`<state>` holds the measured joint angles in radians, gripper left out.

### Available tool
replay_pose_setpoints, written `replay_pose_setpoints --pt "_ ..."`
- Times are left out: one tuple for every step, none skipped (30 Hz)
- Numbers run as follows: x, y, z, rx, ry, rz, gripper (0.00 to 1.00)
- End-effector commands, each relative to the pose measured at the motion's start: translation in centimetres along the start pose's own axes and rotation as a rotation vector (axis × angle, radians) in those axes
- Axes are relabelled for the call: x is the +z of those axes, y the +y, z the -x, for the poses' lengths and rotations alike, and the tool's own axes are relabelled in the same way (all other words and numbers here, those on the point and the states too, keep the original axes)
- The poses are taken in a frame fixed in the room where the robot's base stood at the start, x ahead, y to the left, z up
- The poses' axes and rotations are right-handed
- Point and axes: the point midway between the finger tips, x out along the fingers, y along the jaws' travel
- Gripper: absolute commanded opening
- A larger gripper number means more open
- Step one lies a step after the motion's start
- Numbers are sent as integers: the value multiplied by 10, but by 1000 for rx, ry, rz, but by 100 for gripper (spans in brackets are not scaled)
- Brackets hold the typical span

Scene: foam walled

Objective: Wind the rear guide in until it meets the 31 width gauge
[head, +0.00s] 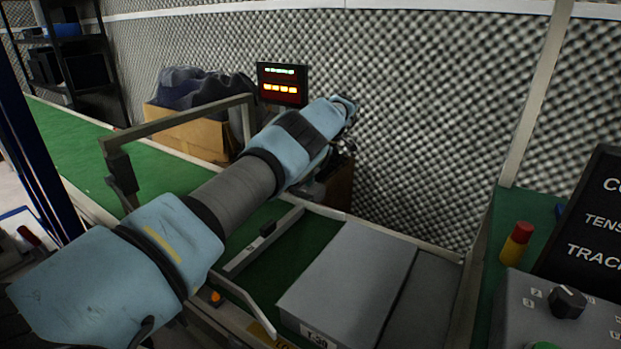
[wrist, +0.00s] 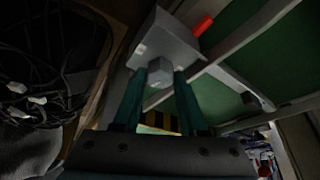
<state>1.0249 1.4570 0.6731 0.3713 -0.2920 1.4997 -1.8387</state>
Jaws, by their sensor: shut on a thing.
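My gripper (wrist: 160,74) has its two teal fingers on either side of a grey hexagonal knob (wrist: 160,72), shut on it. The knob sticks out of a pale grey block (wrist: 170,40) with a red piece on top. In the head view the gripper is mostly hidden behind my blue arm. A pale guide rail (head: 247,256) with a dark knob on it runs along the green bed; I cannot tell for certain that it is the rear guide. A grey box (head: 350,270) lies on the bed to its right, apart from it. I cannot make out a 31 gauge.
A display (head: 282,85) with green and amber readouts stands behind my arm. A cardboard box (head: 188,132) with dark cloth stands at the back left. Dark cables (wrist: 50,60) hang at left in the wrist view.

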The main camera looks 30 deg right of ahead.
Motion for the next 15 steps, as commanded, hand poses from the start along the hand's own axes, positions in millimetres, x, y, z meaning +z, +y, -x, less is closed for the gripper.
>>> replay_pose_setpoints --pt "8 0 -3 -1 -14 6 0" --pt "8 0 -3 -4 -14 14 0" --pt "7 -1 -3 -8 -15 23 0" --pt "7 -1 -2 -10 -16 30 0" --pt "7 -1 -2 -12 -16 37 0" --pt "6 -1 -2 -15 -16 43 0" --pt "6 -1 -2 -16 -16 49 0" --pt "6 -1 -1 -17 -16 54 0" --pt "5 -2 -2 -20 -16 60 0" --pt "4 -2 -1 -21 -17 63 0" --pt "4 -2 -1 -23 -16 66 0" --pt "4 -2 -1 -24 -16 69 0" --pt "3 -2 -1 -25 -16 71 0" --pt "3 -2 0 -25 -15 73 0" --pt "3 -2 0 -26 -15 75 0"
